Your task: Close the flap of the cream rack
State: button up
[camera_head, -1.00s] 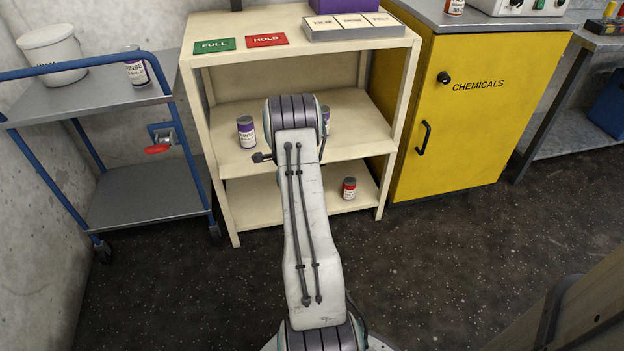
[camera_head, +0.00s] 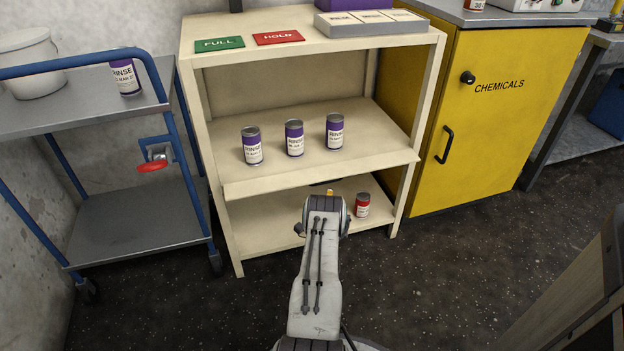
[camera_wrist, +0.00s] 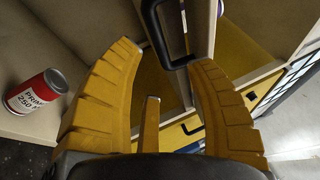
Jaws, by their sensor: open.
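The cream rack (camera_head: 214,205) stands ahead. Its flap (camera_head: 320,173) lies open, roughly level, jutting forward at the front of the middle shelf. In the head view my gripper is low in front of the rack, below the flap's front edge and mostly hidden by my arm; a yellow bit of it (camera_head: 329,192) shows. In the wrist view my gripper (camera_wrist: 168,56) has its yellow fingers spread. A black bar handle (camera_wrist: 152,22) shows between and beyond the fingertips, close to a cream panel. I cannot tell whether the fingers touch it.
Several purple-labelled RINSE drums, one here (camera_head: 294,138), stand on the middle shelf. A red drum (camera_head: 362,205) stands on the lower shelf, right of my gripper; it also shows in the wrist view (camera_wrist: 36,92). A blue-framed cart (camera_head: 140,225) is left, a yellow CHEMICALS cabinet (camera_head: 490,130) right.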

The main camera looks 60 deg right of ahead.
aim_at(328, 182)
jog(key=shift+w+b+x, duration=0.1)
jog(key=shift+b+x, duration=1.75)
jog(key=shift+b, duration=0.4)
jog(key=shift+w+b+x, duration=0.15)
jog(key=shift+b+x, duration=1.75)
jog(key=shift+b, duration=0.3)
jog(key=shift+a+f, duration=0.1)
grip_shut()
